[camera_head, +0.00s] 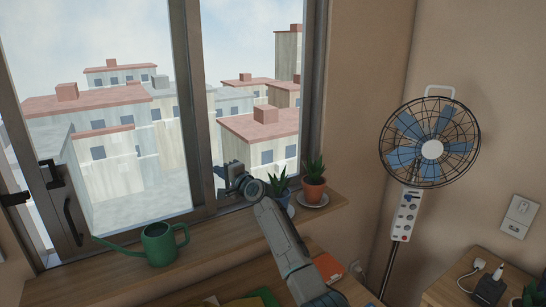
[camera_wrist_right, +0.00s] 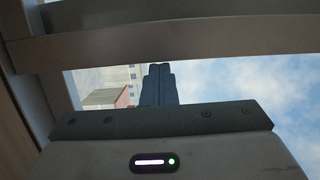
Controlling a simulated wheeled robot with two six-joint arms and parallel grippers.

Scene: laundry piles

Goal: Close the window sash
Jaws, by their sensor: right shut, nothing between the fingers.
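The window sash (camera_head: 190,95) is a grey metal frame with glass in the left part of the window. A dark latch (camera_head: 52,175) and a curved dark handle (camera_head: 72,221) sit on its left side. My right gripper (camera_head: 227,174) is shut and empty, just right of the sash's right upright and above the sill. In the right wrist view its closed fingers (camera_wrist_right: 157,84) stand near grey frame bars (camera_wrist_right: 170,42), with buildings and sky beyond. I cannot tell whether they touch the frame. My left gripper is not in view.
A green watering can (camera_head: 160,244) stands on the wooden sill (camera_head: 105,272). A potted plant (camera_head: 314,187) stands on a saucer at the sill's right, with another plant (camera_head: 279,187) close to my right arm. A fan (camera_head: 431,149) stands at the right.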

